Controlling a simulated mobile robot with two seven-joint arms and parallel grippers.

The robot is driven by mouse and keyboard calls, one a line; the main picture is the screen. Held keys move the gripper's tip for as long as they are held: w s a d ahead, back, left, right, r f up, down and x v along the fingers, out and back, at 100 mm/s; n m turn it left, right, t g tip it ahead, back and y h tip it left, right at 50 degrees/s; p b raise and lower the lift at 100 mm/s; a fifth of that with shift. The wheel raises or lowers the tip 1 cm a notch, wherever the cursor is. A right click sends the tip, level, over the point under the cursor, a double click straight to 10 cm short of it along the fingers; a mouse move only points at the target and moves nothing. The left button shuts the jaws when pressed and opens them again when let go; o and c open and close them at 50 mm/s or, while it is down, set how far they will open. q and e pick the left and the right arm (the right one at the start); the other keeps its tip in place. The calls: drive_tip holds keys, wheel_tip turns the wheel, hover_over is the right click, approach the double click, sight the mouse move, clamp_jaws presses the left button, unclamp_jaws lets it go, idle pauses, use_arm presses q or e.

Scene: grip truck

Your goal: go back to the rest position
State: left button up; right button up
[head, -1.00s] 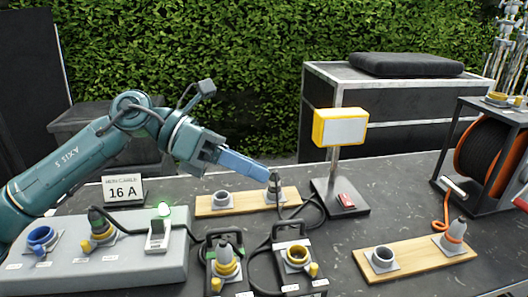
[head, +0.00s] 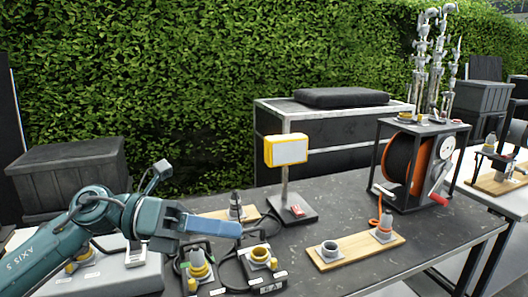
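My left gripper (head: 238,229) comes in from the left, its long blue fingers pointing right. It shows side-on, so the gap between the fingers cannot be seen. Nothing visible hangs from it. In the picture it crosses in front of a wooden board (head: 254,214) with a grey-black plug (head: 236,203) standing on it. Below it are two black-handled boxes, one with a grey and yellow plug (head: 198,268), one with a yellow-ringed socket (head: 260,255). My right gripper is not in view.
A yellow-framed lamp (head: 286,150) stands on a post behind the gripper. A second wooden board (head: 350,254) holds a socket and a plug with orange cord. A cable reel (head: 404,160) stands at the right. The dark table (head: 335,205) is bare between the lamp and reel.

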use_arm(q)
drive_tip(key=w+a+f+n+t+y+p, duration=0.1)
drive_tip(key=a+f+n+t+y, duration=0.15)
drive_tip(key=f+n+t, duration=1.05)
drive_tip(key=a+f+n+t+y+p, duration=0.1)
drive_tip(key=f+n+t+y, duration=0.35)
drive_tip(key=n, duration=1.55)
drive_tip(key=s+a+f+n+g+y, duration=0.2)
drive_tip(key=s+f+n+g+y, duration=0.1)
drive_tip(key=s+f+n, duration=0.2)
drive_tip(key=s+a+f+n+g+y, duration=0.2)
drive_tip(key=s+f+n, duration=0.3)
drive_tip(key=s+f, duration=0.4)
wheel_tip(320, 180, down, 5)
drive_tip(key=shift+a+f+g+y+p, duration=0.1)
drive_tip(key=shift+a+g+y+p, duration=0.2)
drive_tip(key=shift+g+y+p, duration=0.25)
